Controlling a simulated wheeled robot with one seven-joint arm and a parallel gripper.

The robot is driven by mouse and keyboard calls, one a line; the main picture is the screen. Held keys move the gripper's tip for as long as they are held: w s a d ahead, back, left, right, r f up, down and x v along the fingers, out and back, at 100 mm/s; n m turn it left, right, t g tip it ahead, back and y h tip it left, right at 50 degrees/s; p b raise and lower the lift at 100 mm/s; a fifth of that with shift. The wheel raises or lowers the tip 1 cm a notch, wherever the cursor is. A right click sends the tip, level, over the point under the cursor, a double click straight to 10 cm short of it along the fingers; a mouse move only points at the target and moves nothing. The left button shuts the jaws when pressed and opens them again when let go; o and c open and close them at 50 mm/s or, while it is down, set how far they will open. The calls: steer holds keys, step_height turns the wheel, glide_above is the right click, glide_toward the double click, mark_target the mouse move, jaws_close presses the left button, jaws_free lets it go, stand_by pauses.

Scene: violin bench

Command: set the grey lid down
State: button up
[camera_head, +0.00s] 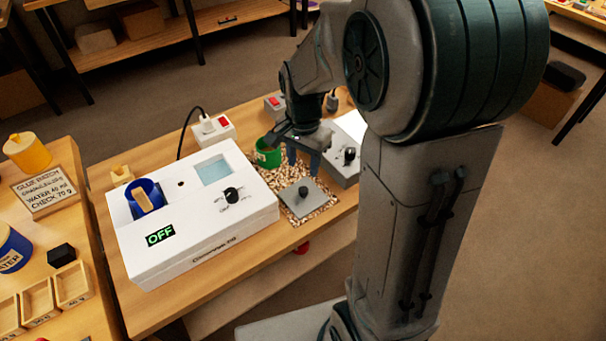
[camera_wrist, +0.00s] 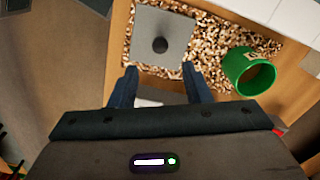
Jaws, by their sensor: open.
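The grey lid (camera_head: 304,195) is a flat square plate with a dark round knob. It lies on a patch of brown and white chips (camera_head: 325,203) on the bench. The wrist view also shows the lid (camera_wrist: 176,38) with its knob up, on the chips (camera_wrist: 207,45). My gripper (camera_head: 303,160) is above and behind the lid in the head view. In the wrist view my gripper (camera_wrist: 160,82) has its two blue fingers apart with nothing between them. The fingers are clear of the knob.
A white device (camera_head: 190,225) reading OFF holds a blue pot (camera_head: 146,197) to the left. A grey box with a black knob (camera_head: 345,165) is to the right. The wooden bench (camera_head: 235,262) is bare at its front edge.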

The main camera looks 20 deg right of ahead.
steer(key=s+r+n+t, duration=0.1)
steer(key=s+r+n, duration=0.2)
steer(key=s+n, duration=0.2)
steer(key=s+r+n+t, duration=0.1)
steer(key=s+r+n, duration=0.2)
steer(key=s, duration=0.5)
steer(key=shift+s+r+n+t, duration=0.3)
steer(key=shift+s+n+t, duration=0.1)
steer(key=shift+n, duration=0.5)
